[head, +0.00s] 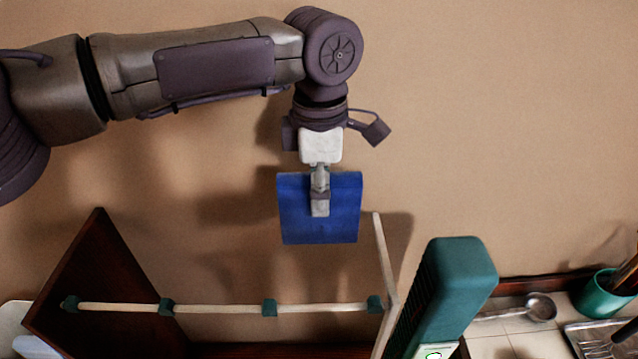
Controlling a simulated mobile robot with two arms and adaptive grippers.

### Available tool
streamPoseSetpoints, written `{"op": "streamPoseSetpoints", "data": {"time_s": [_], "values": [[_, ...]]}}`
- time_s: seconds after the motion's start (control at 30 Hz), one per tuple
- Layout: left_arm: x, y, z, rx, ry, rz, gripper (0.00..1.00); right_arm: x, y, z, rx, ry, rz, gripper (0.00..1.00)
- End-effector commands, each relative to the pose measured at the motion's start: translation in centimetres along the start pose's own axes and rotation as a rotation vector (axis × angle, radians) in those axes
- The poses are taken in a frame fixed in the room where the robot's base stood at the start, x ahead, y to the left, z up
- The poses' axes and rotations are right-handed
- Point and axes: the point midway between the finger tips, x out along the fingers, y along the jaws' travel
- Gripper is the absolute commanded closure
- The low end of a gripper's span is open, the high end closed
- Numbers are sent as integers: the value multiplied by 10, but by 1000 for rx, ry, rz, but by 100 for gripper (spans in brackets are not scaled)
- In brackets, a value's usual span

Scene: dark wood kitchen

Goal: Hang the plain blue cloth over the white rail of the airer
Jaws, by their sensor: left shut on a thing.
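The plain blue cloth (340,222) hangs flat from my left gripper (320,205), which is shut on its upper middle part. The cloth is in the air in front of the wall, apart from the airer as far as I can see. The white rail (220,308) of the airer runs across lower in the head view, with several dark green clips on it. A pale upright (384,260) of the airer stands at the rail's right end. My right gripper is not in view.
A dark wood panel (95,275) stands at the rail's left end. A tall green box-like object (455,280) stands right of the airer. A ladle (538,307), a green pot (602,295) and a metal rack (600,338) are at the far right.

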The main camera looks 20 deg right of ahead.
Motion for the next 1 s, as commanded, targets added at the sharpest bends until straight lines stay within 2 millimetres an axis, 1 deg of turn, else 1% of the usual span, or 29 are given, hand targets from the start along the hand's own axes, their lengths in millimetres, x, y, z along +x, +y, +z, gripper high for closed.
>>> {"op": "streamPoseSetpoints", "data": {"time_s": [0.03,0.1,0.57,1.0], "values": [[3,-4,0,1,1,2,97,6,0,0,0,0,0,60],[3,-9,0,2,1,3,97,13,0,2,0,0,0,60],[3,-46,0,1,1,3,97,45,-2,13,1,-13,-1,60],[2,-81,0,1,1,3,97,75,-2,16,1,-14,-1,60]]}}
